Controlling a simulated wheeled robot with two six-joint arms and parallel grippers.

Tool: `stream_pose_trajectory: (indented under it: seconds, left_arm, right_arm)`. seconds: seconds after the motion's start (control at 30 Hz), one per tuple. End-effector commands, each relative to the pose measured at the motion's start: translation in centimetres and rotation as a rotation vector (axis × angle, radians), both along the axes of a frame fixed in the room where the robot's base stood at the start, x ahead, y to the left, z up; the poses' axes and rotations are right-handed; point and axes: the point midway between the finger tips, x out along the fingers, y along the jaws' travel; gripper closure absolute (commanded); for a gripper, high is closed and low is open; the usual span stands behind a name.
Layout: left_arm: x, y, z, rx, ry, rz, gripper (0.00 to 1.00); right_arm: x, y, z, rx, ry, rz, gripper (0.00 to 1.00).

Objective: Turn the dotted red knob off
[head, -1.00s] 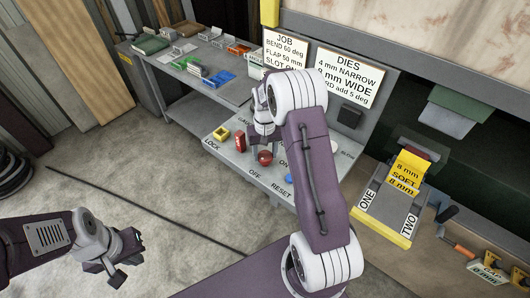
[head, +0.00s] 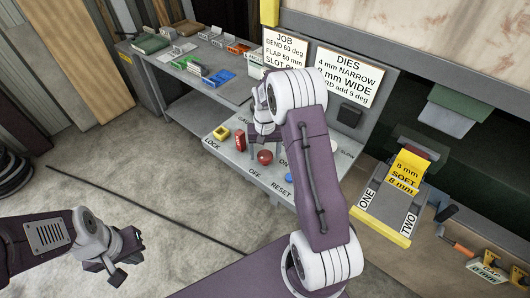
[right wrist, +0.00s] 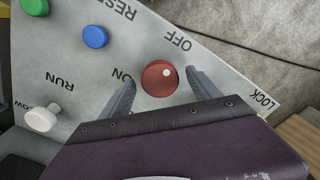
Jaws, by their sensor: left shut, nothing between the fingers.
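The red knob (head: 265,157) sits on the grey sloping panel (head: 232,161), by the ON and OFF labels. In the right wrist view the knob (right wrist: 158,82) is round, with a pale dot at its upper right. My right gripper (right wrist: 161,76) is open, one finger on each side of the knob in that view, with visible gaps. In the head view my right gripper (head: 264,138) is over the panel just behind the knob, partly hidden by my arm. My left gripper (head: 112,274) is shut and empty over the floor, far from the panel.
A blue button (right wrist: 95,36), a green button (right wrist: 35,6) and a white knob (right wrist: 42,118) stand on the same panel. A yellow-edged die stand (head: 382,226) is right of my arm.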

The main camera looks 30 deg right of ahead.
Motion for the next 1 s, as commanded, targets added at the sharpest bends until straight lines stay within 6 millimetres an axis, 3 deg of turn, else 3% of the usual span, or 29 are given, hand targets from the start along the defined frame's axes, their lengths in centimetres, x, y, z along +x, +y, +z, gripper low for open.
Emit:
stream_pose_trajectory:
  seconds: [0.27,0.7,1.0]
  left_arm:
    - [0.0,0.0,-0.1,0.000,0.000,0.000,1.00]
    - [0.0,0.0,-1.8,0.000,0.000,0.000,1.00]
    - [0.0,0.0,-1.8,0.000,0.000,0.000,1.00]
  right_arm:
    - [0.0,0.0,0.3,0.000,-0.001,0.001,0.28]
    - [0.1,0.0,8.3,-0.001,-0.002,0.001,0.28]
    - [0.0,0.0,9.1,0.000,0.000,0.001,0.28]
